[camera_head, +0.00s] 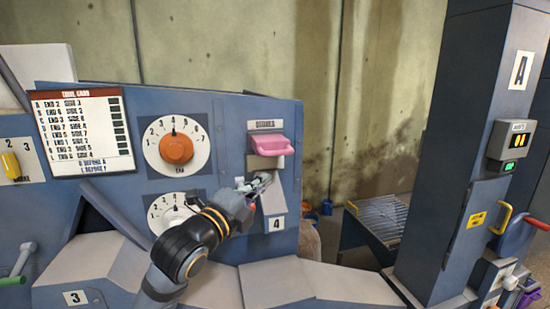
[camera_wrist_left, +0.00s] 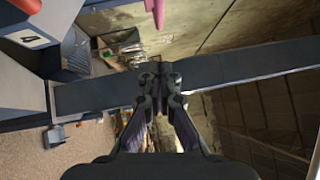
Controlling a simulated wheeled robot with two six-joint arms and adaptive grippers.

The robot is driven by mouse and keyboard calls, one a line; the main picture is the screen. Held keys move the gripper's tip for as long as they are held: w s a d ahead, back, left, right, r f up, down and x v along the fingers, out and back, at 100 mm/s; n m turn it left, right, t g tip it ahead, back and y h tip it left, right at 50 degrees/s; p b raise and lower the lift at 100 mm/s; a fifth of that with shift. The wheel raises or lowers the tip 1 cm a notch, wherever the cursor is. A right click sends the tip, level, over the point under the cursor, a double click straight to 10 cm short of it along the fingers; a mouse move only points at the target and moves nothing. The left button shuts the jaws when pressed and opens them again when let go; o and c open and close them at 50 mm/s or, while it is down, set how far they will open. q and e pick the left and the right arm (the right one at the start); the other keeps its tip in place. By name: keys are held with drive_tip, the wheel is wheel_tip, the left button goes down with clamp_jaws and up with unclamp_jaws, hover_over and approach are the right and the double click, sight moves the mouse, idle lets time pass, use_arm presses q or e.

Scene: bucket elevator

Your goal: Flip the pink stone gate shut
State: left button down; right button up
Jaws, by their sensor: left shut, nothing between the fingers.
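The pink gate (camera_head: 270,145) is a tray-like flap on the blue panel, under a small label plate. Its lip juts out from the panel. A pink edge (camera_wrist_left: 155,12) also shows at the top of the left wrist view. My left gripper (camera_head: 262,182) is just below the pink gate, in front of the grey chute marked 4. It is shut and empty. In the left wrist view its fingertips (camera_wrist_left: 160,85) meet, with the pink part beyond them and apart from them. My right gripper is in neither view.
Two white dials, one with an orange knob (camera_head: 176,149), sit left of the gate. A white card (camera_head: 83,133) hangs further left. A blue column (camera_head: 460,160) with levers stands at the right. A metal grate table (camera_head: 385,215) stands between panel and column.

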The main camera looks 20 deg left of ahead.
use_arm(q)
drive_tip(key=p, duration=0.4)
approach(284, 154)
drive_tip(key=w+d, duration=0.2)
drive_tip(key=d, duration=0.1)
drive_tip(key=w+a, duration=0.1)
drive_tip(key=w+a+p, duration=0.1)
drive_tip(key=w, duration=0.1)
drive_tip(key=shift+w+a+r, duration=0.2)
drive_tip(key=shift+r, duration=0.15)
drive_tip(key=shift+d, duration=0.1)
drive_tip(key=shift+d, duration=0.1)
